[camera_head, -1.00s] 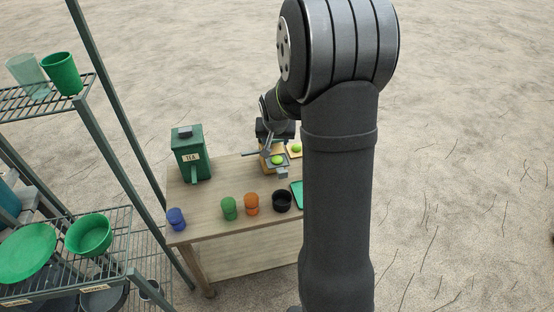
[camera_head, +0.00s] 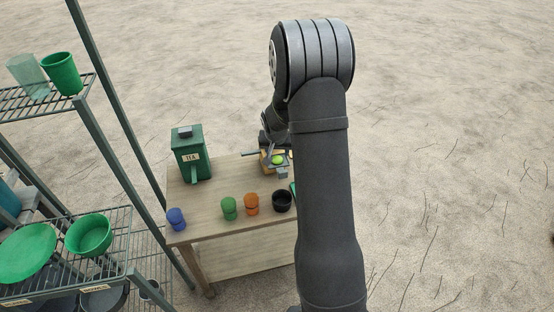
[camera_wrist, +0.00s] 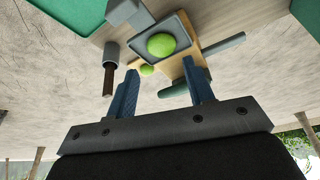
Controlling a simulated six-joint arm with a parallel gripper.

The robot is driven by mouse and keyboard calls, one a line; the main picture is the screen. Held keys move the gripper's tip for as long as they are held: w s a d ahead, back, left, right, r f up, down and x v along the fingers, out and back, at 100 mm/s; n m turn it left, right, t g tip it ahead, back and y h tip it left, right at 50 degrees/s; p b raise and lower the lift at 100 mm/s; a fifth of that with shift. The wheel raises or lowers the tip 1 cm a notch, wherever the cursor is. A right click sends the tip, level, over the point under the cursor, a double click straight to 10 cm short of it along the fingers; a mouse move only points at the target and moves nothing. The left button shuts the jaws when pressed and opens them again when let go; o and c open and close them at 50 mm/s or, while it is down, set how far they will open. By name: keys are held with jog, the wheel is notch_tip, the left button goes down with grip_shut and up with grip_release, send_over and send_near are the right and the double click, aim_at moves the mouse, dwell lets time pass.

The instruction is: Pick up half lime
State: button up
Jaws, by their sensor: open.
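Two lime-green rounded pieces show in the wrist view. The larger one (camera_wrist: 161,45) sits in a dark grey square tray (camera_wrist: 183,22) and shows in the head view (camera_head: 278,159). The smaller one (camera_wrist: 147,70) lies beyond it, at the edge of a tan wooden block (camera_wrist: 177,67). I cannot tell which piece is the half lime. My gripper (camera_wrist: 159,66) is open and empty, with the smaller piece seen between its fingers, nearer the left one. Contact is not visible.
A green tea box (camera_head: 190,155) stands at the table's back left. Blue (camera_head: 176,218), green (camera_head: 229,208), orange (camera_head: 251,204) and black (camera_head: 282,201) containers line the front. A grey bar (camera_wrist: 225,43) and a dark-handled grey tool (camera_wrist: 110,60) flank the tray.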

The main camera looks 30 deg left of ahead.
aim_at(277, 157)
jog(key=shift+x, duration=2.85)
jog(key=shift+s+a, duration=0.1)
jog(key=c, duration=0.7)
jog(key=shift+c, duration=0.2)
jog(key=shift+r, duration=0.1)
